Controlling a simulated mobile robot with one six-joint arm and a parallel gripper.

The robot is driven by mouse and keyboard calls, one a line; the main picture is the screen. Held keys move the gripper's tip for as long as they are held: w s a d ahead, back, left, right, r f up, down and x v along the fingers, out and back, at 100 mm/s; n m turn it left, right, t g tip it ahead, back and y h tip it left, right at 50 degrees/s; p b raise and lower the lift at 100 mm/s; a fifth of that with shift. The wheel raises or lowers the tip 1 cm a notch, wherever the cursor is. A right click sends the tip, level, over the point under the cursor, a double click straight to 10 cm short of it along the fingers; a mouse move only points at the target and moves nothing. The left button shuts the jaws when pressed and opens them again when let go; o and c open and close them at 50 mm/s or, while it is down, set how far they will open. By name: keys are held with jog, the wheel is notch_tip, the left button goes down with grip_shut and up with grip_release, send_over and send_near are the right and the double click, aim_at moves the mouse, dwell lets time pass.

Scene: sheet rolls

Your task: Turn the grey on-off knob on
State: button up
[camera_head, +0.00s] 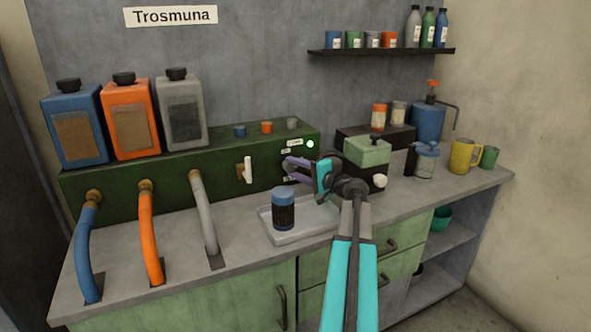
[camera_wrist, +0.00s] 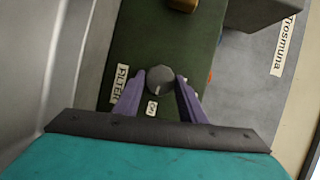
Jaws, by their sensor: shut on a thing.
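The grey knob (camera_wrist: 160,80) sits on the front of the dark green panel (camera_wrist: 185,50), and my gripper (camera_wrist: 160,84) has its purple fingers on both sides of it, shut on it. A pale pointer mark on the knob points down in the wrist view, towards a small label (camera_wrist: 152,108). A FILTER label (camera_wrist: 120,83) is beside the left finger. In the head view my gripper (camera_head: 288,166) reaches the right part of the green panel box (camera_head: 215,160) and hides the knob.
A white-handled lever (camera_head: 247,170) is left of my gripper. A dark jar with a blue lid (camera_head: 284,210) stands on a tray (camera_head: 311,228) below it. A green-topped machine (camera_head: 367,152) stands close on the right. A pale round light (camera_head: 310,144) is on the panel.

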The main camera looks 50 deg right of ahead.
jog(key=o, duration=1.1)
jog(key=shift+c, duration=0.2)
jog(key=s, duration=1.4)
jog(key=shift+r, duration=0.3)
